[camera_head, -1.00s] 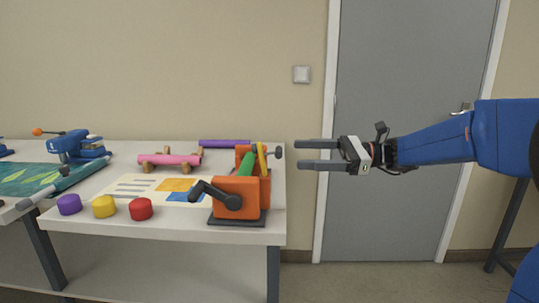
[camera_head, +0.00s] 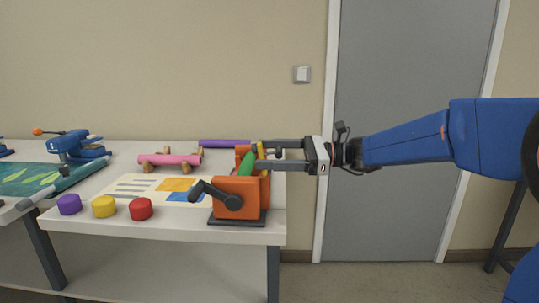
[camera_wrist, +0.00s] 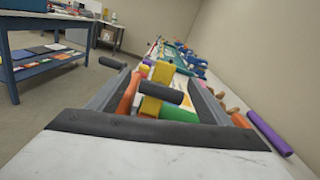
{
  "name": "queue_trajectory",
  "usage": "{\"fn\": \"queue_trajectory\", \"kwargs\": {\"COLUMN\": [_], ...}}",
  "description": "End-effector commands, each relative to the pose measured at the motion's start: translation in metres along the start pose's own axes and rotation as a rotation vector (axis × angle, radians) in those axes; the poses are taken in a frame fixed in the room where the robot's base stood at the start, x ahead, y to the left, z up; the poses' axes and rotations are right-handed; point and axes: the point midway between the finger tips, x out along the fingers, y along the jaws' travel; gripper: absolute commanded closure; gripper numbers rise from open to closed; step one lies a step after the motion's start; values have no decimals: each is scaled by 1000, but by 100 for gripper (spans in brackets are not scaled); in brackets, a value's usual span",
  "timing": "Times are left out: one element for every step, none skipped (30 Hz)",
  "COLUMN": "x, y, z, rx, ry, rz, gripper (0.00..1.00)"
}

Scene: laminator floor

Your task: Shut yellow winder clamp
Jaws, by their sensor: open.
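The orange winder (camera_head: 235,197) stands at the right end of the near table with a black crank on its front and a green roll (camera_head: 245,165) in it. Its yellow clamp (camera_head: 262,151) stands up near the back side, partly hidden by my fingers. In the wrist view the yellow clamp (camera_wrist: 149,106) and its dark handle (camera_wrist: 162,92) lie between my fingers. My gripper (camera_head: 262,155) is open, pointing left, with its two fingers above and below the clamp handle in the head view. I cannot tell whether a finger touches it.
Red (camera_head: 141,209), yellow (camera_head: 104,206) and purple (camera_head: 69,204) caps line the table's front edge. A printed sheet (camera_head: 150,190), a pink roll on wooden stands (camera_head: 168,160) and a purple roll (camera_head: 224,143) lie behind. A grey door (camera_head: 410,150) is at right.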

Motion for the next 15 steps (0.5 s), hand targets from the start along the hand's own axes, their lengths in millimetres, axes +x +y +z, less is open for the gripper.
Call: {"fn": "queue_trajectory", "kwargs": {"x": [0,0,0,0,0,0,0,0,0,0,0,0,0,0,0], "y": [0,0,0,0,0,0,0,0,0,0,0,0,0,0,0], "z": [0,0,0,0,0,0,0,0,0,0,0,0,0,0,0], "rx": [0,0,0,0,0,0,0,0,0,0,0,0,0,0,0], "ry": [0,0,0,0,0,0,0,0,0,0,0,1,2,4,8], "rz": [0,0,0,0,0,0,0,0,0,0,0,1,1,2,3], "gripper": [28,28,28,35,42,51,59,66,75,82,84,85,85,85,85]}}
